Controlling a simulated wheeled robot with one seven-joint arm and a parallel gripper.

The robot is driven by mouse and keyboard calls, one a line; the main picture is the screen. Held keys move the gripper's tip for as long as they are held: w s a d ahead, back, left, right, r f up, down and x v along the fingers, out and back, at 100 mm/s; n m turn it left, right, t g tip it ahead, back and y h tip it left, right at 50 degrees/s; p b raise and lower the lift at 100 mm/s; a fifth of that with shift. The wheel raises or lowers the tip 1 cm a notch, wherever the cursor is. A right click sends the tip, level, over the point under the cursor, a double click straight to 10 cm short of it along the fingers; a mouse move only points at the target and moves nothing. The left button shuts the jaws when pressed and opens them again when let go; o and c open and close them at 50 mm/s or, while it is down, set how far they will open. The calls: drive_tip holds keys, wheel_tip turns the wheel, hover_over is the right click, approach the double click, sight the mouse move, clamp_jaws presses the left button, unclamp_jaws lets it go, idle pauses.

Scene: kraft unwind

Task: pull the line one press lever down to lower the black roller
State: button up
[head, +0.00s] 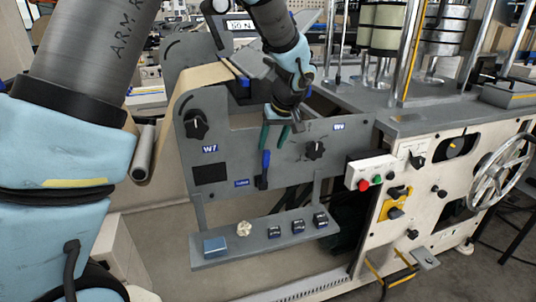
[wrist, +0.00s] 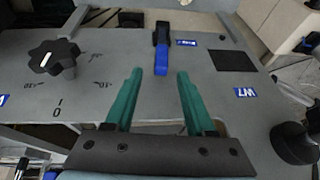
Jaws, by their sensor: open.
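The lever on the grey side panel (head: 228,160) has a blue handle (head: 265,160) pointing up from a black lower part (head: 262,182). A small blue label (head: 241,183) sits beside it, its text too small to read. In the wrist view the blue handle (wrist: 162,68) lies ahead, between the lines of the two fingers. My gripper (head: 274,142) hangs just above the handle with green fingers. It is open and empty in the wrist view (wrist: 159,76), the handle's end close to the fingertip gap. I cannot make out the black roller with certainty.
Black knobs flank the lever at left (head: 195,124) and right (head: 315,150). A shelf (head: 212,262) below carries several small blocks and a pale crumpled item (head: 244,229). A button box (head: 371,170) sticks out at right. Brown paper (head: 207,74) runs over the panel's back.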

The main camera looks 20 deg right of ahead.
sight(268, 152)
drive_tip(key=p+x, duration=0.1)
drive_tip(key=x, duration=0.5)
drive_tip(key=shift+w+a+f, duration=0.1)
drive_tip(key=shift+w+f, duration=0.05)
drive_tip(key=shift+f, duration=0.25)
clamp_jaws()
idle(1.0)
